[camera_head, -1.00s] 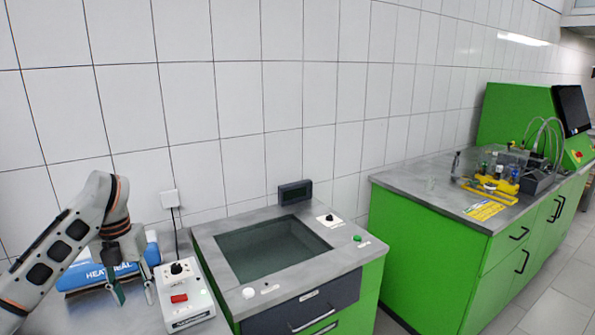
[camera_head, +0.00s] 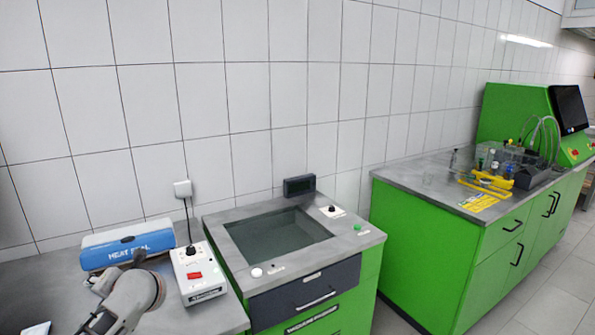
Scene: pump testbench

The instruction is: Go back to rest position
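My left arm (camera_head: 130,295) shows at the lower left, low in front of the blue heat sealer. Its gripper cannot be made out clearly; a dark part (camera_head: 100,318) shows at the bottom edge of the picture. My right gripper is out of the picture. The blue heat sealer (camera_head: 128,245) sits on the grey table at the left, with nothing holding it.
A white control box (camera_head: 199,276) with a red switch stands right of the sealer. A green cabinet with a sunken basin (camera_head: 278,238) is in the middle. A second green bench (camera_head: 425,238) with the yellow-framed pump rig (camera_head: 493,181) is at the right.

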